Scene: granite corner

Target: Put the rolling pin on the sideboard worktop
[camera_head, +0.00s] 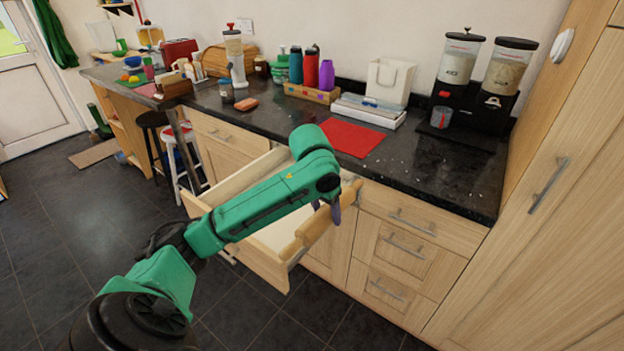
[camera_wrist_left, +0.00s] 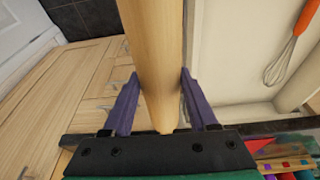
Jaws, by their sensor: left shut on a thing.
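The rolling pin (camera_head: 318,226) is pale wood. It lies along the right side of the open drawer (camera_head: 262,262), at about the height of the drawer's rim. My left gripper (camera_head: 330,210) reaches down over it. In the left wrist view the pin (camera_wrist_left: 153,45) runs between the purple fingers of my left gripper (camera_wrist_left: 156,78), which is shut on it. I cannot tell whether the pin still touches the drawer side. The dark sideboard worktop (camera_head: 430,165) is behind and above the drawer. My right gripper is not in view.
A red mat (camera_head: 352,137) lies on the worktop near its front edge, with speckled free room to its right. A whisk (camera_wrist_left: 292,40) lies in the drawer.

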